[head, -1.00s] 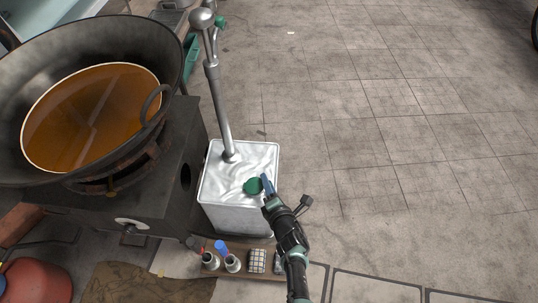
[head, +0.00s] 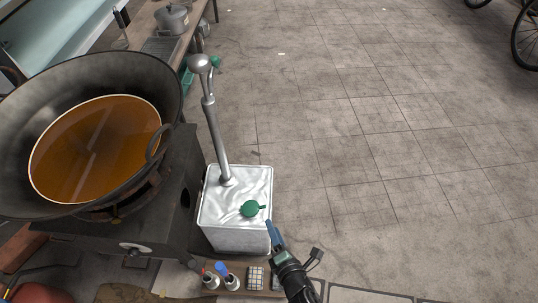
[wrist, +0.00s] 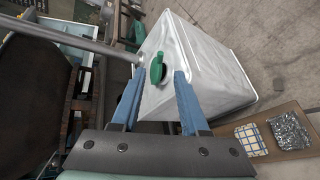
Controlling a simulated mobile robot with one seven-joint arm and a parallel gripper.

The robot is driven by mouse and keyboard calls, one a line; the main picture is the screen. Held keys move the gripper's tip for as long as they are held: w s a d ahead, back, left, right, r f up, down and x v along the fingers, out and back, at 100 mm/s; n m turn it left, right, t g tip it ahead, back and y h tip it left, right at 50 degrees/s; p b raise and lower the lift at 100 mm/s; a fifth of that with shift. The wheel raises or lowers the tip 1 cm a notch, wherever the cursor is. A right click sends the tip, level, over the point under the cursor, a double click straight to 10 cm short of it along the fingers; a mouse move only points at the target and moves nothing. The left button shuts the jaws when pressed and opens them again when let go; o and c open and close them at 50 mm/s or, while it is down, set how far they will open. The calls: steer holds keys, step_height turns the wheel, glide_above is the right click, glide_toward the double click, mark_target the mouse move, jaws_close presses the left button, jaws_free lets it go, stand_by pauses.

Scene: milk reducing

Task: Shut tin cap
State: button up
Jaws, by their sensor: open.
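The tin (head: 236,232) is a silvery box with a crinkled top and a metal pump pipe (head: 216,140) rising from its far left part. The green cap (head: 250,209) is on the tin's top, with a small tab pointing right. In the wrist view, the green cap (wrist: 157,69) shows beyond the fingertips, roughly between their lines. My gripper (head: 272,233) is at the tin's near right edge, apart from the cap. In the wrist view, its two blue fingers (wrist: 158,82) are spread with nothing between them. Whether the cap is fully seated cannot be told.
A large wok (head: 95,100) of orange-brown liquid sits on a dark stove (head: 165,215) left of the tin. A low wooden board (head: 236,283) in front holds small jars and wrapped blocks.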

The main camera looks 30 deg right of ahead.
steer(key=shift+v, duration=1.1)
